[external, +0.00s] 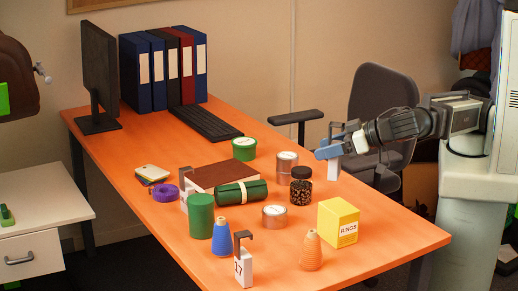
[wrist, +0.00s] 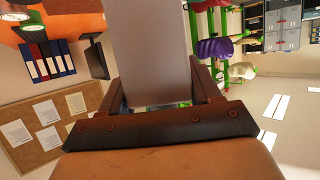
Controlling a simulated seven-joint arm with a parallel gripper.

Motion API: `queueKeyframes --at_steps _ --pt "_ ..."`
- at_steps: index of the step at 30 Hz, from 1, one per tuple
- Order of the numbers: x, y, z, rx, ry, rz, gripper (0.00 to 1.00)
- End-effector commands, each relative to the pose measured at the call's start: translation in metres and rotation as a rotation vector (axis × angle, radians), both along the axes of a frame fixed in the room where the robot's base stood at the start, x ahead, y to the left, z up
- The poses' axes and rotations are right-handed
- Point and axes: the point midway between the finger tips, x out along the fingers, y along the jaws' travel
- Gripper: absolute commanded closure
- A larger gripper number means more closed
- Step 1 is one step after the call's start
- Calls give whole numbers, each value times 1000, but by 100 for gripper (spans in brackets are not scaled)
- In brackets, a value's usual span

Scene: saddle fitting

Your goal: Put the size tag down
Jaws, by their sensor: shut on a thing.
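My gripper (external: 335,148) is at the right side of the orange table, raised above its far right edge. It is shut on a pale size tag (external: 334,170), which hangs below the jaws, apart from the tabletop as far as I can tell. In the wrist view the tag (wrist: 152,50) is a plain grey slab between the two fingers (wrist: 162,95); no number shows on it. Another white size tag (external: 243,268) marked 17, with a dark hook, stands at the table's front edge. A similar hooked tag (external: 184,198) stands beside the brown book, partly hidden.
On the orange table (external: 385,215) a yellow RINGS box (external: 338,222), black-lidded jar (external: 301,188), tins (external: 287,165), green roll (external: 241,192), brown book (external: 215,174), green cylinder (external: 201,216) and thread cones (external: 311,252) crowd the middle and front. The right strip is clear. A chair (external: 382,100) stands behind.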

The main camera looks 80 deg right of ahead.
Motion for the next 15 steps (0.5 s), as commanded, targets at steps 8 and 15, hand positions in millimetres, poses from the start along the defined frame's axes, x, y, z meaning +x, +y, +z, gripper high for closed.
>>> queueKeyframes --at_steps 8,15 --pt "-9 -42 2 -1 0 -280 70" --pt "-13 -52 -5 -1 1 -370 70"
